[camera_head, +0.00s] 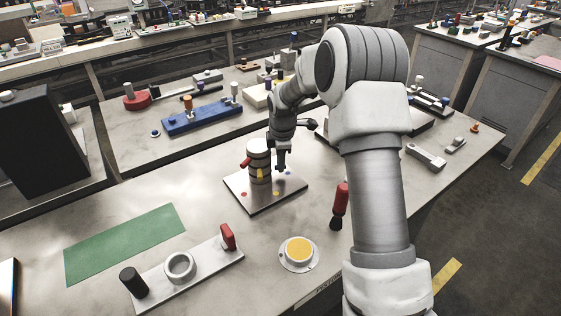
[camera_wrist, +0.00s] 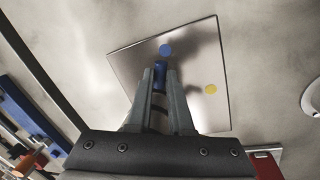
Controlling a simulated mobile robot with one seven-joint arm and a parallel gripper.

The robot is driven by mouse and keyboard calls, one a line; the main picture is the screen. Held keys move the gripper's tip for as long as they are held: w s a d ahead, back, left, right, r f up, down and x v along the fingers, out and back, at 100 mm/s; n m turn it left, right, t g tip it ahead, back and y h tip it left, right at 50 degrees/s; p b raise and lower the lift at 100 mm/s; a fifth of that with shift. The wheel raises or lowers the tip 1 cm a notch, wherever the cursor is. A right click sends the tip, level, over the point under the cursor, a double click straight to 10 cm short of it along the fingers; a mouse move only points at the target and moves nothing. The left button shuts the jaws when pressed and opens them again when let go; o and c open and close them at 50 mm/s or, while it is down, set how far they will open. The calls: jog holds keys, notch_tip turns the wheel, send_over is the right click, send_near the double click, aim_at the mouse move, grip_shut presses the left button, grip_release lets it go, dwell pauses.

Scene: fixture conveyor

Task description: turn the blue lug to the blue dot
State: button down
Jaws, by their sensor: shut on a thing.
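A square metal plate (camera_head: 262,204) carries an upright banded post (camera_head: 259,147) with a red lug (camera_head: 246,163) sticking out on its left. A red dot (camera_head: 243,194), a yellow dot (camera_head: 276,194) and a blue dot (camera_head: 288,173) are on the plate. My gripper (camera_head: 281,168) reaches down at the post's right side. In the wrist view, my gripper (camera_wrist: 160,76) is shut on the blue lug (camera_wrist: 160,70). The lug's tip points almost at the blue dot (camera_wrist: 165,49), slightly left of its middle. The yellow dot (camera_wrist: 210,89) is farther right. The post is largely hidden there by the gripper.
A red-handled tool (camera_head: 340,200) lies right of the plate. A white round part with a yellow top (camera_head: 299,251) and a grey fixture bar (camera_head: 205,267) stand in front. A green mat (camera_head: 125,243) lies at left. A blue block with pegs (camera_head: 200,117) is behind.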

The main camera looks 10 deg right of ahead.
dwell(0.4)
jog(key=c, duration=0.8)
grip_release()
jog(key=s+r, duration=0.1)
jog(key=r, duration=0.4)
jog(key=s+r+p, duration=0.1)
jog(key=r, duration=0.5)
jog(key=s+r, duration=0.1)
jog(key=r, duration=0.5)
jog(key=shift+s+a+r+p, duration=0.1)
jog(key=shift+s+p, duration=0.1)
jog(key=shift+p, duration=0.1)
jog(key=s+r+m+t, duration=0.1)
jog(key=s+r+m, duration=0.35)
jog(key=s, duration=0.35)
jog(key=s+r+m+t, duration=0.1)
jog(key=s+r+m, duration=0.2)
jog(key=s+r, duration=0.35)
jog(key=s+f+m, duration=0.1)
jog(key=s+m, duration=0.2)
jog(key=s, duration=0.3)
jog(key=s+f+m+t, duration=0.1)
jog(key=s+m, duration=0.2)
jog(key=s, duration=0.3)
jog(key=s+f+m+p, duration=0.1)
jog(key=s+m, duration=0.3)
jog(key=s, duration=0.2)
jog(key=shift+a+f, duration=0.35)
jog(key=shift+a, duration=0.05)
